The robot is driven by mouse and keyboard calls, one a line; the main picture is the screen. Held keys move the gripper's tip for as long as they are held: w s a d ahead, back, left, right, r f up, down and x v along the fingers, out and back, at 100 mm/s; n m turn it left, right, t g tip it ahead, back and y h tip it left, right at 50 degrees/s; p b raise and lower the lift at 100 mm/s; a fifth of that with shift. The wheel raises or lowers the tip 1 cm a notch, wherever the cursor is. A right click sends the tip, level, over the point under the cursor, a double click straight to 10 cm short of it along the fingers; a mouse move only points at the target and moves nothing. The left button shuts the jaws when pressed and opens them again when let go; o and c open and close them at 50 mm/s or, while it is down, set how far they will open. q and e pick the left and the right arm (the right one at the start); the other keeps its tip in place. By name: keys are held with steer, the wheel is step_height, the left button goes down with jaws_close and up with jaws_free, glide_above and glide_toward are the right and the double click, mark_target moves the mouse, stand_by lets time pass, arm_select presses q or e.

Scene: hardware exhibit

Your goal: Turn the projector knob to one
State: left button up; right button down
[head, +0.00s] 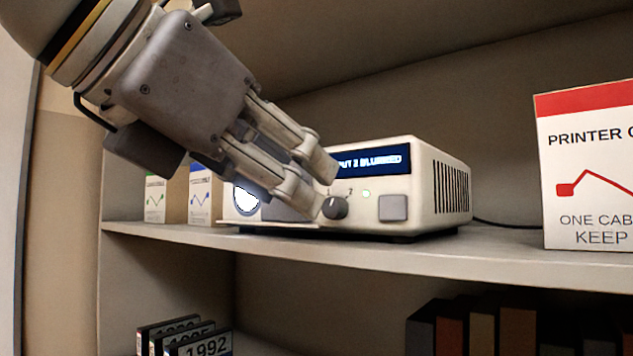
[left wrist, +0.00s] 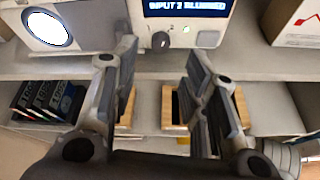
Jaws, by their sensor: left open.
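The cream projector (head: 432,205) stands on a shelf. Its display (head: 377,160) reads "INPUT 2 BLURRED", partly covered in the head view by my gripper. The dark round knob (head: 336,207) is on the front below the marks 1 and 2; its exact pointer direction is too small to tell. A green light (head: 366,194) glows beside it. My left gripper (head: 322,187) is open and empty in front of the projector. In the left wrist view the knob (left wrist: 161,40) shows between the two spread fingers, apart from them. My right gripper is not in view.
A printer cable box (head: 585,190) stands on the shelf (head: 500,255) at the right. Smaller boxes (head: 200,190) stand behind the gripper at the left. Below are 1992 cases (head: 200,345) and dark books (head: 480,325). The bright lens (left wrist: 47,27) is left of the knob.

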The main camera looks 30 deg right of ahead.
mark_target(329, 208)
arm_select(q)
steer(key=p+x, duration=0.1)
steer(key=x, duration=0.3)
steer(key=shift+d, duration=0.25)
steer(key=shift+w+d+f+p, duration=0.25)
steer(key=shift+d+p, duration=0.05)
steer(key=shift+d, duration=0.05)
jaws_close()
